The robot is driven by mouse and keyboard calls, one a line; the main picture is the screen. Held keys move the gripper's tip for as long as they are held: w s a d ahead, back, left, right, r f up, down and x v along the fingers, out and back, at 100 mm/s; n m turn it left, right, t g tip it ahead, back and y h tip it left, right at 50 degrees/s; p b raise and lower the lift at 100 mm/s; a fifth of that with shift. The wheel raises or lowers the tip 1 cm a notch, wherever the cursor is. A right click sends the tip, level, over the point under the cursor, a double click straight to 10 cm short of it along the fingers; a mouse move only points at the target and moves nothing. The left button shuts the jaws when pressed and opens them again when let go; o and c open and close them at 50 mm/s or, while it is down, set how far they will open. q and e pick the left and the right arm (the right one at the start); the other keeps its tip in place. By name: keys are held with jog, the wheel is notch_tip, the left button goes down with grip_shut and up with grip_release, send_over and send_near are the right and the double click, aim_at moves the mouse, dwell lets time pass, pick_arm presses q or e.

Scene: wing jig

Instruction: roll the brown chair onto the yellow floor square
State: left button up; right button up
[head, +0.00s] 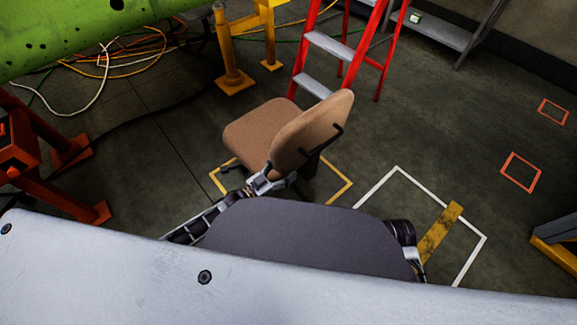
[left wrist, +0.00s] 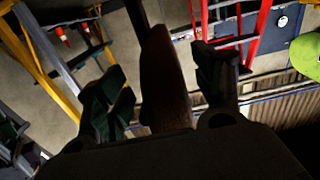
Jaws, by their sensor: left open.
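The brown chair (head: 314,128) stands upright in the middle of the head view, its seat toward the upper left and its backrest toward me. Parts of the yellow floor square (head: 342,178) show on both sides below it. The chair appears to be over the square, but its base and casters are mostly hidden. My left gripper (head: 264,184) is open at the near side of the backrest. In the left wrist view the backrest edge (left wrist: 165,85) lies between the two spread fingers of the gripper (left wrist: 160,75); contact cannot be told. My right gripper cannot be made out.
A red ladder (head: 330,45) and a yellow stand (head: 233,80) are behind the chair. A white floor square (head: 396,169) lies to its right, with small orange squares (head: 520,172) beyond. Orange supports (head: 70,150) and loose cables (head: 100,65) are at left. Floor right of the chair is open.

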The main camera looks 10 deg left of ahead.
pick_arm(q)
jog(key=v, duration=0.8)
jog(key=shift+s, duration=0.1)
dwell(0.7)
